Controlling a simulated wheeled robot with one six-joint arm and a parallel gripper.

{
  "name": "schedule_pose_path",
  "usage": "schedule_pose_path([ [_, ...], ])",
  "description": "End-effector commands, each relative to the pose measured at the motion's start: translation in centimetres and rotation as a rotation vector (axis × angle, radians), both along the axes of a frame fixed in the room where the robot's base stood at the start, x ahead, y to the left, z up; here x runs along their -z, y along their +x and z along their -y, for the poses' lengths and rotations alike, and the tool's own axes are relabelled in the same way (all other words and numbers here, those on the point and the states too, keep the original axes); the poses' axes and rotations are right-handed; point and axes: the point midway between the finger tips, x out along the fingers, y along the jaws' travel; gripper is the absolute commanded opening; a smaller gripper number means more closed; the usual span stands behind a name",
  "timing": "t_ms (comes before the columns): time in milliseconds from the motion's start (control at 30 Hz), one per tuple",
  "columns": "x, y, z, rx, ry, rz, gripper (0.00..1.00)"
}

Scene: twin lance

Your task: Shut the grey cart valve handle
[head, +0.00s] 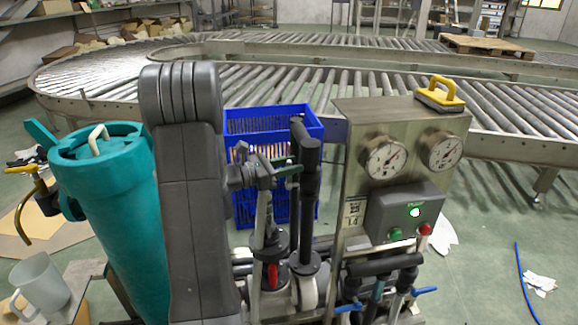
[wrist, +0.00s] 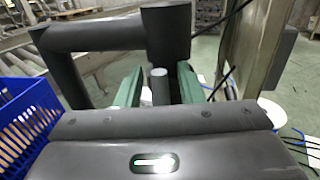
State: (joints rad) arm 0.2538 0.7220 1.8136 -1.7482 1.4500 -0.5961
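My gripper (head: 287,170) is in front of the dark upright pipe on the cart in the head view, with one green finger showing. In the wrist view my gripper (wrist: 160,86) has its two green fingers apart. A short grey bar with a pale round end (wrist: 158,74), perhaps the valve handle, stands between them. A gap shows beside the bar, and I cannot tell whether either finger touches it. Thick dark piping (wrist: 95,34) lies just beyond the fingers. In the head view the handle is not clearly distinguishable among the pipes and my arm.
The cart's metal panel (head: 349,190) carries two gauges and a button box (head: 404,213) with a green light. A blue crate (head: 262,121) stands behind the pipes. A teal cylinder (head: 112,210) is at the left. Lower blue-handled valves (head: 424,290) sit at the right. A roller conveyor (head: 330,85) runs behind.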

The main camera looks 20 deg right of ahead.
Motion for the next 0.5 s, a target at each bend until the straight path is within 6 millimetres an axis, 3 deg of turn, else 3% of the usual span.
schedule_pose_path([
  [67,-0.01,0.01,-0.02,0.0,0.0,0.0,0.32],
  [233,-0.01,0.01,-0.03,0.0,0.0,0.0,0.0],
  [500,0.25,-0.16,-0.08,0.0,-0.006,0.024,0.0],
])
